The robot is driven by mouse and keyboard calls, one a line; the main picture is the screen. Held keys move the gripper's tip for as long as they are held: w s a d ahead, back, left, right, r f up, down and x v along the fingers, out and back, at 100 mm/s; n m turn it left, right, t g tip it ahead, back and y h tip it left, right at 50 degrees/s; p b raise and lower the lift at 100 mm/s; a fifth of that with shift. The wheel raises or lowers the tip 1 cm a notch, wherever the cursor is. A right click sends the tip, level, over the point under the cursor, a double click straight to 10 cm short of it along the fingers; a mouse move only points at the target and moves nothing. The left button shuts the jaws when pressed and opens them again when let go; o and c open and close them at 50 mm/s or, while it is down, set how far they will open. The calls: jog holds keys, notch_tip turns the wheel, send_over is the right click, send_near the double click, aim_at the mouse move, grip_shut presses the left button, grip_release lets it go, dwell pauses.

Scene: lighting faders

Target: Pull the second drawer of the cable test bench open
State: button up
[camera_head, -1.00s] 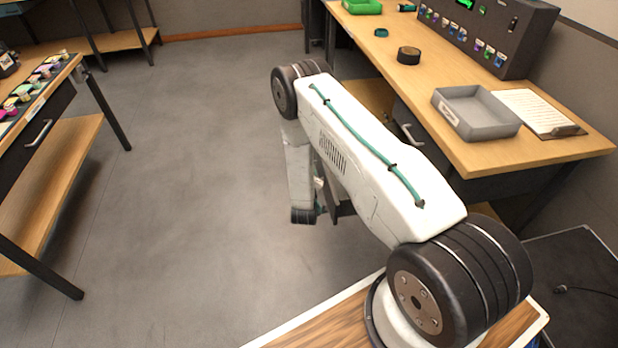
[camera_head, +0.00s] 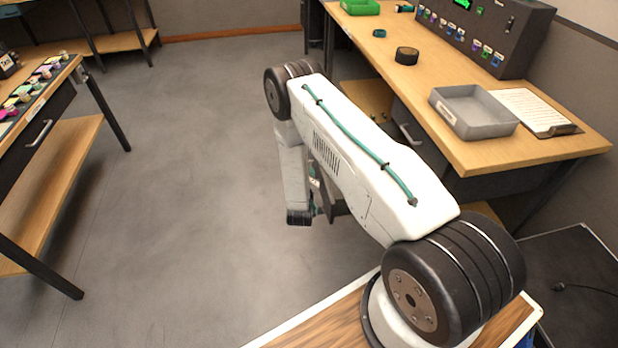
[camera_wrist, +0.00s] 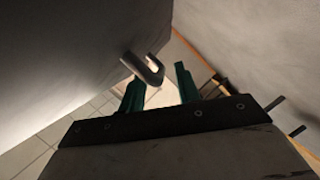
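The cable test bench appears to be the wooden-topped bench (camera_head: 455,135) at the right, with a dark tester panel (camera_head: 490,30) at its back. A dark drawer front with a metal handle (camera_head: 408,134) shows under its top; my arm hides much of what lies below and left of it. In the wrist view a hooked metal handle (camera_wrist: 148,68) stands out from a grey front (camera_wrist: 65,55). My gripper (camera_wrist: 158,75) has its two green fingers apart, with the handle's end close to the left fingertip. I cannot tell whether it lies between the fingers, or which drawer it is on.
A grey tray (camera_head: 472,112) and a clipboard (camera_head: 535,110) lie on the bench top, with a black roll (camera_head: 407,56) farther back. Another bench (camera_head: 50,150) stands at the left. The floor (camera_head: 190,170) between the benches is clear.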

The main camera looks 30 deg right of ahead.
jog(key=v, duration=0.7)
jog(key=shift+s, duration=0.3)
jog(key=shift+a, duration=0.1)
